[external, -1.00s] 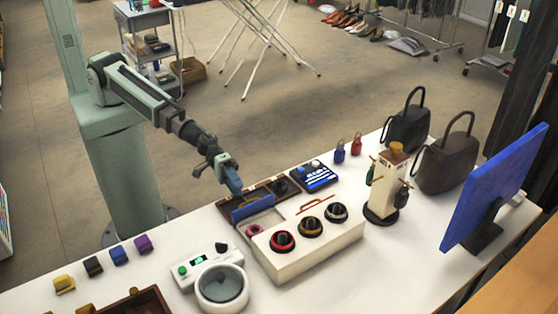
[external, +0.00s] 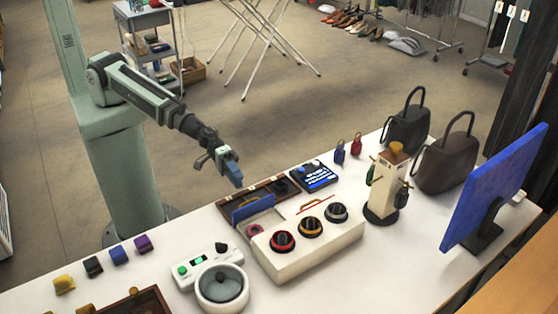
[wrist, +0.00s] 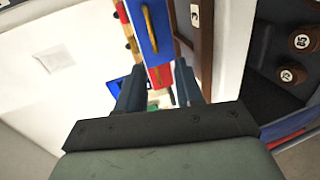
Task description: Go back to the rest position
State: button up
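My gripper (external: 234,174) hangs in the air above the back edge of the white table, over the open dark wooden tray (external: 264,189) and close to its upright blue panel (external: 252,208). It holds nothing that I can see. In the wrist view its two dark fingers (wrist: 160,85) stand apart with a gap between them. Through the gap I see red and blue surfaces beyond the fingertips. The arm reaches out from its pale green column, bent downwards at the wrist.
The white table (external: 385,255) carries a box with three dials (external: 305,245), a machine with a round bowl (external: 221,288), a figure on a stand (external: 388,185), dark handbags (external: 445,158) and a blue screen (external: 497,185). The floor behind the table is clear near the arm.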

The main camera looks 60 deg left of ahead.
jog(key=w+a+f+m+t+y, duration=0.1)
jog(key=w+a+f+y, duration=0.3)
jog(key=w+a, duration=0.95)
jog(key=w+a+f+m+t+y, duration=0.1)
jog(key=w+a+f+y, duration=0.2)
jog(key=w+a+f, duration=0.7)
jog(key=w+a+f+n+g+y, duration=0.1)
jog(key=w+a+y, duration=0.15)
jog(key=a, duration=1.25)
jog(key=w+a+f+n+y, duration=0.1)
jog(key=a+y, duration=0.2)
jog(key=a, duration=1.2)
jog(key=w+a+f+g+y, duration=0.1)
jog(key=a+y, duration=0.2)
jog(key=a, duration=1.1)
jog(key=s+f+g, duration=0.3)
jog(key=s+f, duration=0.7)
jog(key=s, duration=0.5)
jog(key=s+f+g, duration=0.3)
jog(key=s+f, duration=0.7)
jog(key=s, duration=0.5)
jog(key=shift+f+g, duration=0.25)
jog(key=shift+g, duration=0.15)
